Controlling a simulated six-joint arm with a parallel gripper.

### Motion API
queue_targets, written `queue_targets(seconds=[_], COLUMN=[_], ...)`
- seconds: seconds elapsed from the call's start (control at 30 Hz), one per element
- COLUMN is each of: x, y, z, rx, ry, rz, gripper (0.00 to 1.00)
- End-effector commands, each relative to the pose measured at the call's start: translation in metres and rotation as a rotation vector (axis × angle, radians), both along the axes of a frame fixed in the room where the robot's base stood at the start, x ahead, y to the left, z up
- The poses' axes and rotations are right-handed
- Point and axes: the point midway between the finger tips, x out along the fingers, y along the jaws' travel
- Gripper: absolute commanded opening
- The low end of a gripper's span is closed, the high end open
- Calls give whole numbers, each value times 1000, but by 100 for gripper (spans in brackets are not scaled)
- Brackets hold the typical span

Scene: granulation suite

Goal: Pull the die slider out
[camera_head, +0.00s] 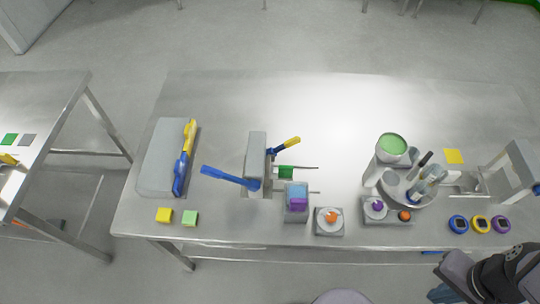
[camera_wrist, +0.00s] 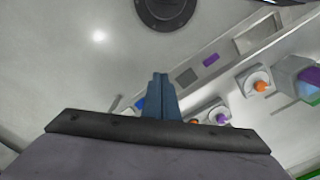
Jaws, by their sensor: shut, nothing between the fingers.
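A grey press-like device (camera_head: 256,152) stands on the table left of centre in the head view. I cannot tell for certain which part is the die slider. My gripper (camera_wrist: 160,78) shows in the wrist view with its blue-grey fingers shut together and empty. In the head view my arm is at the lower right, far from the device and beyond the table's front edge.
A box with an orange knob (camera_head: 331,217) and a blue-purple block (camera_head: 297,197) stand near the front edge. A round tray with bottles (camera_head: 394,190), a green-topped container (camera_head: 392,144) and round timers (camera_head: 480,224) stand at right. The table's back middle (camera_head: 290,100) is clear.

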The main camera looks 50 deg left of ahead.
Motion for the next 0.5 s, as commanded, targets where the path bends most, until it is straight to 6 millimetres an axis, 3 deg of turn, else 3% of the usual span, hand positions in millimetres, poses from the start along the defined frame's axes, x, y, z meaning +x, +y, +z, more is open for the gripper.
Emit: queue_targets(seconds=[0.07,0.2,0.37,0.5], x=[0,4,28,66], y=[0,3,24,70], z=[0,0,2,2], rx=[0,3,24,62], ry=[0,0,4,19], rz=[0,-7,-63,-166], gripper=[2,31,31,31])
